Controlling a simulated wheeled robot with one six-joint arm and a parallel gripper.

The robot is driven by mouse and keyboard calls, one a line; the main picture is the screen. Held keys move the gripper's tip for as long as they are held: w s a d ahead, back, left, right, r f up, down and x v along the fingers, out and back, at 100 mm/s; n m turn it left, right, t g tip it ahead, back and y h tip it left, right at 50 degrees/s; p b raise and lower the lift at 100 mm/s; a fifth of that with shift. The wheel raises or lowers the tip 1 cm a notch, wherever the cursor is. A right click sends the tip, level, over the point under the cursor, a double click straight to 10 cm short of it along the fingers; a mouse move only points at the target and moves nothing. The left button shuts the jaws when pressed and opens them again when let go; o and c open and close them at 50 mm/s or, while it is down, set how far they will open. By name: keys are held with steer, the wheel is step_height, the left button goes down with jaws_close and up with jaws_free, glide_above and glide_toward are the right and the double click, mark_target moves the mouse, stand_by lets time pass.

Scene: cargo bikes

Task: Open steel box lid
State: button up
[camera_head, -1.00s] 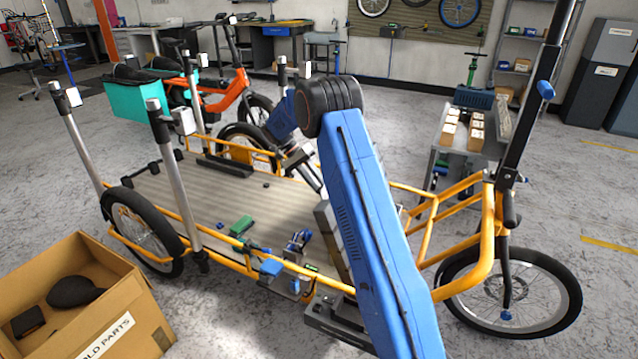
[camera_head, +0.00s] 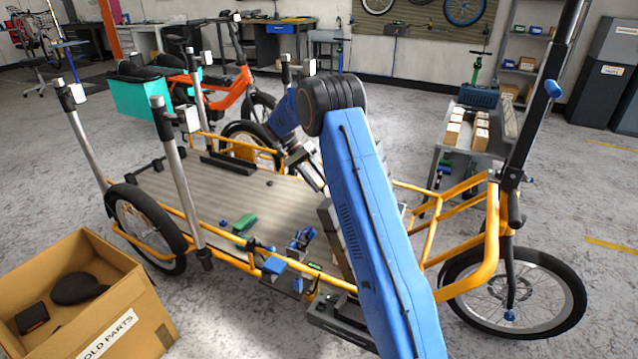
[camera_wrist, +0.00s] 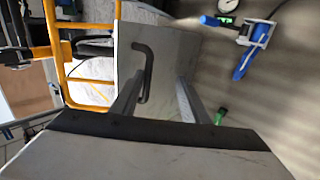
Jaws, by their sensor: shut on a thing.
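The steel box lid (camera_wrist: 170,50) shows in the wrist view as a flat grey panel with a dark bar handle (camera_wrist: 148,65). My gripper (camera_wrist: 160,85) reaches over this panel, its two grey fingers on either side of the handle, which lies close to the left finger. It is shut on the handle, though the contact itself is hard to see. In the head view, part of the grey steel box (camera_head: 332,225) shows on the cargo bike's deck beside my blue arm, which hides the rest. How far the lid is raised cannot be told.
The bike deck (camera_head: 190,195) carries a green block (camera_head: 245,223) and blue clamps (camera_head: 302,238) near the box. Upright posts (camera_head: 180,170) stand at its edges. A cardboard box (camera_head: 140,310) stands at front left. A grey cart (camera_head: 470,140) with small boxes stands at right.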

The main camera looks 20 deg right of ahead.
steer(key=shift+a+f, duration=0.1)
steer(key=shift+a, duration=0.05)
steer(key=v, duration=1.7)
steer(key=shift+r, duration=0.25)
steer(key=shift+w, duration=0.15)
